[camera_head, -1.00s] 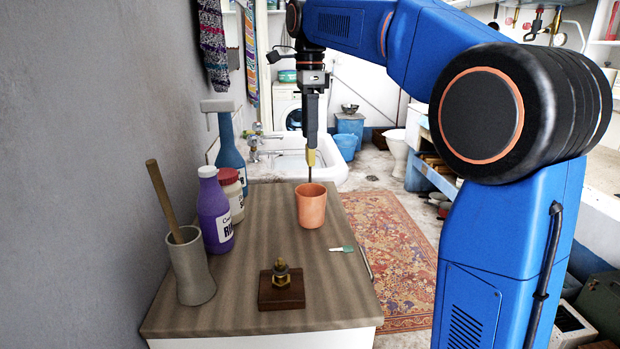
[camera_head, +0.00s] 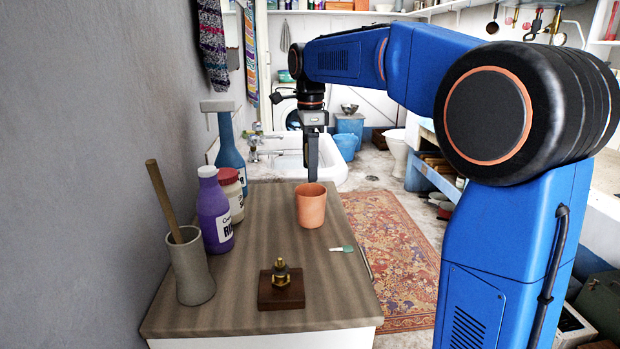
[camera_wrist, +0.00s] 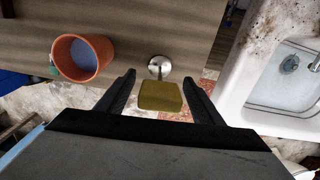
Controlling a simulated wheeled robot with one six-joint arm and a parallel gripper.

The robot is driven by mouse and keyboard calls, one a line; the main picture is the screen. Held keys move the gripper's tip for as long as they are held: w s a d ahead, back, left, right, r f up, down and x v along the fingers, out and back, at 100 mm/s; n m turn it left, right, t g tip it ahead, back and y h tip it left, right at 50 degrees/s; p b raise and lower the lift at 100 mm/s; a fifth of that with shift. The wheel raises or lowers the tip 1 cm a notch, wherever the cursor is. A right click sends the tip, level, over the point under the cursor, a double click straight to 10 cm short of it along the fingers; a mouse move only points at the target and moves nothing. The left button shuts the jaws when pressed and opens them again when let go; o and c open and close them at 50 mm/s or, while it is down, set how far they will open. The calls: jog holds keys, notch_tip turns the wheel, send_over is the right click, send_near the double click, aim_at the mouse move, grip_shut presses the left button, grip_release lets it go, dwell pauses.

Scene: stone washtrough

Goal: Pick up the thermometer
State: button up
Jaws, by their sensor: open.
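A yellow-olive block (camera_wrist: 160,96) on a thin stem, with a round silver piece (camera_wrist: 159,66) below it, seems to be the thermometer; its identity is not certain. In the wrist view the block lies between the two fingers of my gripper (camera_wrist: 159,79), with a visible gap on each side. My gripper is open. In the head view my gripper (camera_head: 311,176) points down behind the terracotta cup (camera_head: 311,208), at the counter's far end. The cup and fingers hide the block and stem there.
The cup (camera_wrist: 73,58) stands close by on the wooden counter (camera_head: 235,285). Purple bottle (camera_head: 213,212), jar (camera_head: 232,190) and blue bottle (camera_head: 229,155) line the wall. A brass fitting on a block (camera_head: 281,292) and a white-teal item (camera_head: 342,249) lie nearer. The sink (camera_wrist: 275,85) lies beyond.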

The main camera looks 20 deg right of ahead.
jog(key=c, duration=1.3)
jog(key=shift+o, duration=0.2)
